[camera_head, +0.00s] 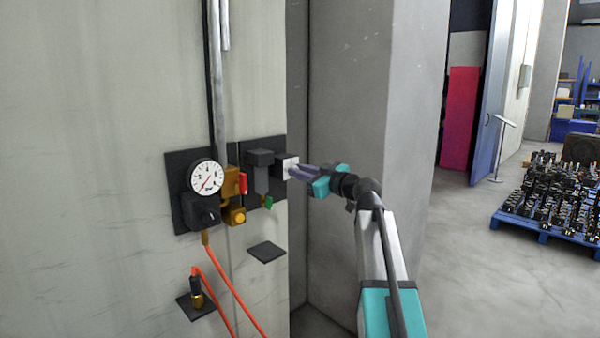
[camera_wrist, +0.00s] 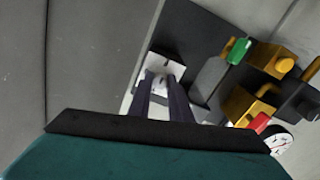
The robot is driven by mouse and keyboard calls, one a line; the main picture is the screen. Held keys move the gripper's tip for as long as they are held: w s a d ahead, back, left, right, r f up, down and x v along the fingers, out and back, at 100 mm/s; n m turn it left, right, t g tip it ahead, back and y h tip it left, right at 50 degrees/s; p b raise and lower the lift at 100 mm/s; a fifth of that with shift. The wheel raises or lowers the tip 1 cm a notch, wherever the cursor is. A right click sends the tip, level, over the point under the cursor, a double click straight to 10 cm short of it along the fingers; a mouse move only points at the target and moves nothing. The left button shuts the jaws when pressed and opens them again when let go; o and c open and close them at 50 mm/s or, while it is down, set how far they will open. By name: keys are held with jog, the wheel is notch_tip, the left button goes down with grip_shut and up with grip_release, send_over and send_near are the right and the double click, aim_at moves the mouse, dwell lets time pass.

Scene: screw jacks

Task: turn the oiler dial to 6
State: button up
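The oiler is the dark block (camera_head: 281,157) at the right end of the wall panel. A white plate (camera_wrist: 138,91) with a small pale dial (camera_wrist: 158,73) is on it; the plate also shows in the head view (camera_head: 288,161). My gripper (camera_head: 295,169) reaches it from the right. In the wrist view my gripper (camera_wrist: 161,78) has its two dark fingers apart, with their tips at either side of the dial. Whether they touch it is unclear. The dial's markings and setting are too small to read.
On the panel to the left are a grey filter body (camera_head: 261,175), a green lever (camera_head: 268,202), a red lever (camera_head: 243,183) and a round gauge (camera_head: 206,177). A small dark shelf (camera_head: 267,252) juts out below. A grey pillar (camera_head: 350,100) stands right of the panel.

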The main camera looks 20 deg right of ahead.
grip_shut()
